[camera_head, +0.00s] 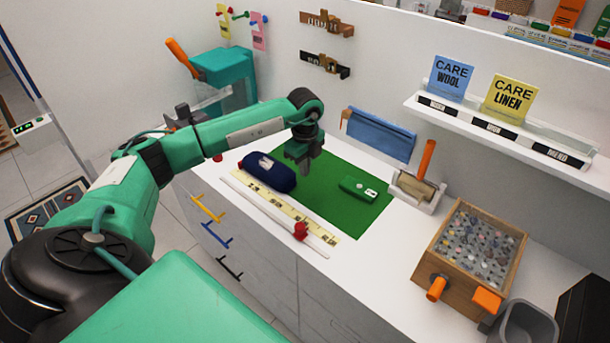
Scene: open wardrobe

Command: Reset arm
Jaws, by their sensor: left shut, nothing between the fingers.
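My left arm comes in from the left and bends down over the counter. My left gripper (302,163) is shut with nothing in it. It hangs above the green mat (328,196), over its back left part. A dark blue pouch (268,172) lies at the mat's left, in front of and left of the gripper. A small green case (359,188) lies on the mat to the gripper's right. My right gripper is not in view.
A yellow measuring tape (283,209) and a rod with a red slider (300,231) lie along the front edge. A wooden box (470,250) of small items stands at right. A shelf (500,125) holds two care cards. A teal bin (225,80) stands at the back left.

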